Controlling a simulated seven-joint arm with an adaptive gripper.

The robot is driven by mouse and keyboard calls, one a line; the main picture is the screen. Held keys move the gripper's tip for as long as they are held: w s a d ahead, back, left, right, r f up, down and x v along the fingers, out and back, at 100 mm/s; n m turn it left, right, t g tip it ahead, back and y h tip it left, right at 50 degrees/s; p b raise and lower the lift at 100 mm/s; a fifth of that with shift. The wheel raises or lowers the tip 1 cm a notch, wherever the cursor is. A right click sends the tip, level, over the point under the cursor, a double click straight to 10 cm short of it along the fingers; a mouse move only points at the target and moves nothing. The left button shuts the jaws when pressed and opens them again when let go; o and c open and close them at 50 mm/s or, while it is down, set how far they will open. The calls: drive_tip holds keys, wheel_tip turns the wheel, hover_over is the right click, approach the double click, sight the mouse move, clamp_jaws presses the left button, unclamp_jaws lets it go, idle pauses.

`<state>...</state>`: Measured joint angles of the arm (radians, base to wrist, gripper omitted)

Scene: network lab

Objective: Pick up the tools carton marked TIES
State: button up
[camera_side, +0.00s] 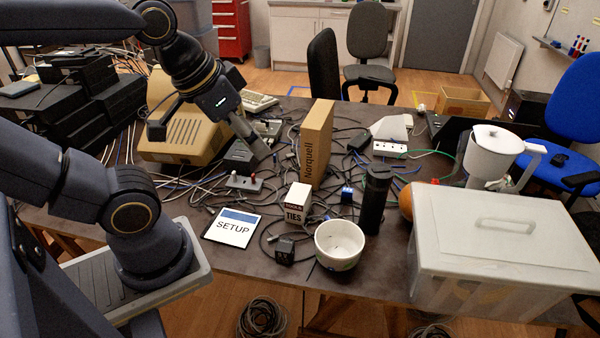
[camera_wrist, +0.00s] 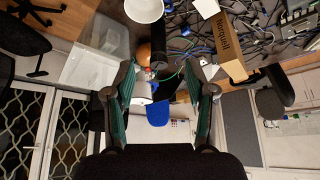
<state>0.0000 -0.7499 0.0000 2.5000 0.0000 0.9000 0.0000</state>
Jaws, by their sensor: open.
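The TIES carton (camera_side: 297,203) is a small white box with a dark band and black lettering. It stands upright on the dark table in the side view, in front of the tall brown Norquell box (camera_side: 317,143) and behind the white bowl (camera_side: 340,243). My gripper (camera_side: 258,148) is above the table, to the left of and behind the carton, apart from it. In the wrist view my gripper (camera_wrist: 160,68) is open, with nothing between its two fingers. A pale box is cut off at that view's top edge; I cannot read a label on it.
A black cylinder (camera_side: 374,199) and a translucent lidded bin (camera_side: 503,247) stand right of the carton. A SETUP card (camera_side: 232,228) lies to its left, with a black adapter (camera_side: 285,250) in front. Loose cables cover much of the table around it.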

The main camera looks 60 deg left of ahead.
drive_tip(key=o, duration=0.6)
drive_tip(key=shift+c, duration=0.2)
